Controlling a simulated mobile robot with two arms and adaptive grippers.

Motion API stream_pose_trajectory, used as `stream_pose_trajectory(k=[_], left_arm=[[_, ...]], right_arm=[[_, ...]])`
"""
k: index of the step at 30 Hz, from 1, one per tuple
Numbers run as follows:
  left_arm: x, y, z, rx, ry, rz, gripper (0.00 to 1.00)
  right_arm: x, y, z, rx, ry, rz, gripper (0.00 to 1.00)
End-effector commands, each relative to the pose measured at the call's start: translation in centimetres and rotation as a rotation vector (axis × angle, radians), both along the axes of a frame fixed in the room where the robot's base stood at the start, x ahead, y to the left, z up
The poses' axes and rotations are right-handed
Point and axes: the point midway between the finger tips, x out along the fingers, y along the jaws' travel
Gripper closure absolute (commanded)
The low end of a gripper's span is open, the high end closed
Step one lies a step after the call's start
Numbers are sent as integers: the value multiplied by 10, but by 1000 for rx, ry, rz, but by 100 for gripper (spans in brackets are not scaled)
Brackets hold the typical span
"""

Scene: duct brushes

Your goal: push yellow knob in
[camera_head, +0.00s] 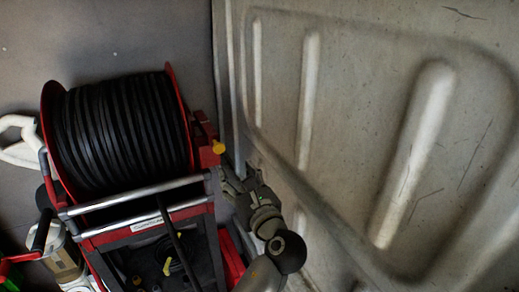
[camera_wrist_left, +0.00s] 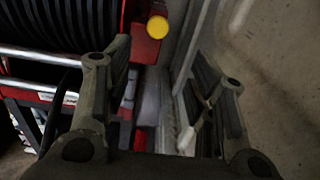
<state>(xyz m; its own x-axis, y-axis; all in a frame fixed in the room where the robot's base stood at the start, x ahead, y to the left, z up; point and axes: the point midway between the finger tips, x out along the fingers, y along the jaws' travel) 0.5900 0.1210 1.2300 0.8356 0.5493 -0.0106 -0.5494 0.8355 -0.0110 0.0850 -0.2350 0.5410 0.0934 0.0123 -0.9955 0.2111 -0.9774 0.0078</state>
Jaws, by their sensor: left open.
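The yellow knob (camera_head: 218,147) sticks out at the right side of the red reel frame, beside the cable drum. It also shows as a round yellow end in the left wrist view (camera_wrist_left: 157,27), on a red bracket. My left gripper (camera_head: 232,174) is just below and right of the knob in the head view. In the left wrist view its fingers (camera_wrist_left: 160,60) are spread, with nothing held between them. The knob lies beyond the fingertips, near the top of the gap. I see no contact with it. My right gripper is not in view.
A reel of black cable (camera_head: 120,122) stands in a red frame with silver bars (camera_head: 135,195). A pale ribbed panel (camera_head: 370,130) rises close to the right of my left gripper, leaving little room there. A white looped part (camera_head: 18,140) is at the left edge.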

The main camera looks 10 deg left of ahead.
Motion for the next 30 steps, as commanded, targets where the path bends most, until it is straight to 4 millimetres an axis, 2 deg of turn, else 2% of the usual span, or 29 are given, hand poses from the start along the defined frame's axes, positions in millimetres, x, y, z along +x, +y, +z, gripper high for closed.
stream_pose_trajectory(k=[2,5,15,21,30], left_arm=[[-2,3,10,19,-5,13,49],[4,7,14,26,-5,17,49],[55,42,15,26,-4,16,49],[78,57,13,24,-4,13,49],[87,62,11,21,-5,12,49]], right_arm=[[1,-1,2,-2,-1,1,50],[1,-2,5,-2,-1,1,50],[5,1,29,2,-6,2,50],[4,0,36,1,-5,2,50],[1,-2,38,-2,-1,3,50]])
